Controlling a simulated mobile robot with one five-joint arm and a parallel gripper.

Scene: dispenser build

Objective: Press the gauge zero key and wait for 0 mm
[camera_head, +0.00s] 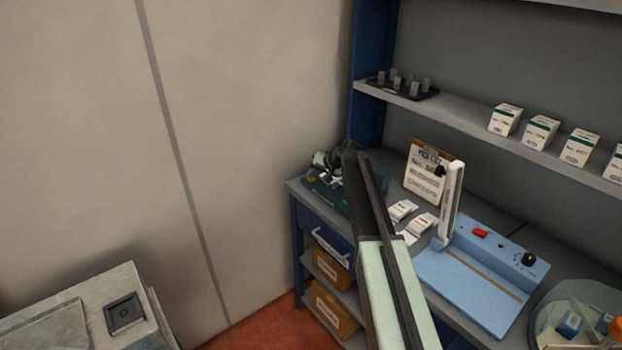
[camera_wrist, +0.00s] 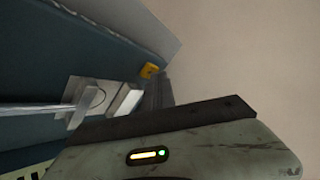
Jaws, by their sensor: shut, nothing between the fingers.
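My gripper (camera_head: 349,156) is shut and empty, and its dark end is over the far left corner of the bench. In the wrist view its shut dark fingers (camera_wrist: 157,92) show beside a yellow piece (camera_wrist: 149,70) and a light grey metal device (camera_wrist: 94,94) with a long thin bar, on a dark blue-green mat (camera_wrist: 40,65). This may be the gauge; I cannot make out a zero key or a reading. In the head view the mat (camera_head: 325,196) carries small dark and white items, partly hidden by my gripper. I cannot tell whether my fingertips touch anything.
A clipboard (camera_head: 429,172), white packets (camera_head: 422,223) and a blue device with an upright white post (camera_head: 478,280) stand right of my arm. A shelf (camera_head: 463,122) with white boxes (camera_head: 541,132) runs above. A plain wall (camera_head: 240,110) borders the bench on the left.

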